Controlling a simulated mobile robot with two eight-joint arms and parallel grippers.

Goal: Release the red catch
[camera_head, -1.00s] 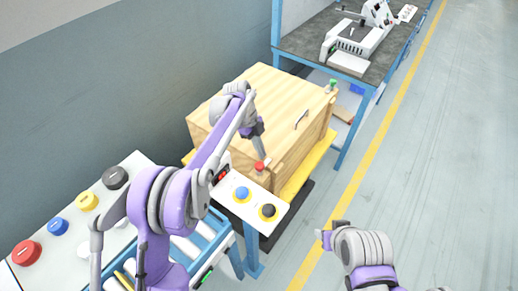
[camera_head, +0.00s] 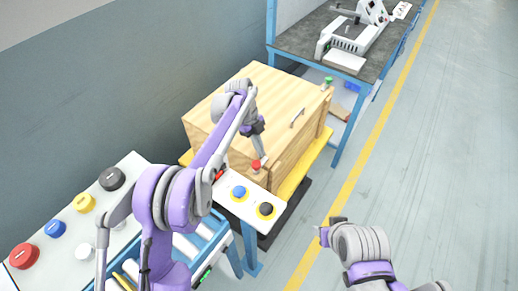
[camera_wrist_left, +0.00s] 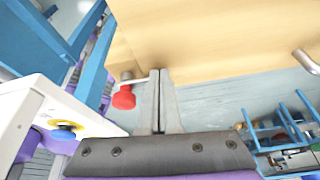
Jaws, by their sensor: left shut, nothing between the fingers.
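In the left wrist view the red catch (camera_wrist_left: 124,97) is on a short metal rod beside the box's wood. My left gripper (camera_head: 263,155) is shut and empty, reaching down just right of the catch. In the left wrist view its fingers (camera_wrist_left: 160,73) are together, with the catch close to their left. I cannot tell whether they touch it. My right gripper (camera_head: 328,232) is low at the right, away from the box; its fingers are unclear.
A green-topped catch (camera_head: 328,81) is at the box's far corner. A white panel with a blue button (camera_head: 239,192) and a black button (camera_head: 266,209) stands in front of the box. A workbench (camera_head: 300,42) is behind. The floor (camera_head: 440,170) at right is clear.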

